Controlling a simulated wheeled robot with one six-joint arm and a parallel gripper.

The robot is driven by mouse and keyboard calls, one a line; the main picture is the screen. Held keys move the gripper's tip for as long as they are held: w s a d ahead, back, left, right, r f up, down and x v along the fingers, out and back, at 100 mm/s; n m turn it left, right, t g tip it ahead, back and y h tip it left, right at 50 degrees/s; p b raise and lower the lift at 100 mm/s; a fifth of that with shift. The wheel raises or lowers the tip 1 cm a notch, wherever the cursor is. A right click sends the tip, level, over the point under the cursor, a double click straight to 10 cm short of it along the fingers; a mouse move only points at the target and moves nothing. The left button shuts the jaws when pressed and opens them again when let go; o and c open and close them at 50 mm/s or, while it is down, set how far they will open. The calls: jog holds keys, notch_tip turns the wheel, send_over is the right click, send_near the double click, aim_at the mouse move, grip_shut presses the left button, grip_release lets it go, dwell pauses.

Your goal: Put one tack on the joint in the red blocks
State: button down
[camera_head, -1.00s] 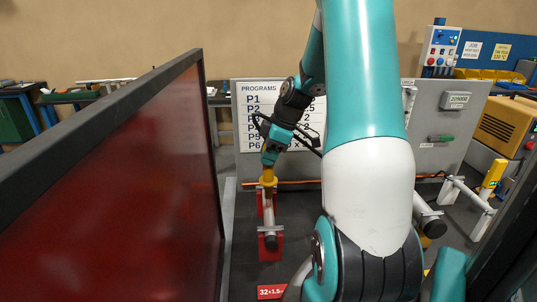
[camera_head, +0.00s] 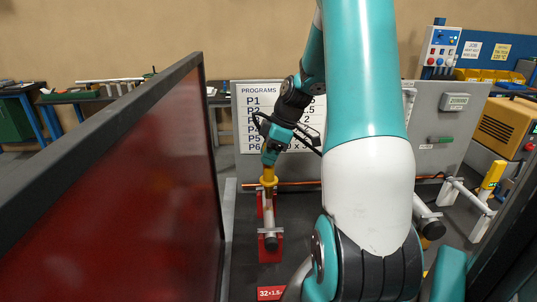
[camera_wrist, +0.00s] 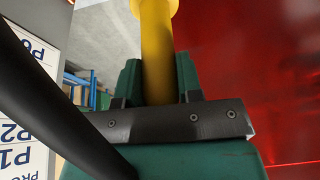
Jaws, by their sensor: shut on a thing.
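The red blocks (camera_head: 268,252) stand on the dark bench top left of centre in the head view. A grey pipe (camera_head: 269,222) lies in them, running away from the camera. My gripper (camera_head: 270,160) is over the far end of the pipe, pointing down, shut on a yellow tool (camera_head: 267,177). In the wrist view the yellow tool (camera_wrist: 157,50) stands between the green jaws. The flared yellow end of the tool is at the pipe's far part; I cannot tell whether it touches. The joint is hidden or too small to make out.
A dark-framed red screen (camera_head: 165,180) stands close on the left. A grey panel with a programs board (camera_head: 262,110) rises behind. A copper pipe (camera_head: 310,183) lies along its foot. Another pipe stand with a yellow tool (camera_head: 490,180) is at the right.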

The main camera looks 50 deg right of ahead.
jog(key=shift+r+p, duration=1.85)
jog(key=shift+r, duration=1.15)
jog(key=shift+d, duration=0.1)
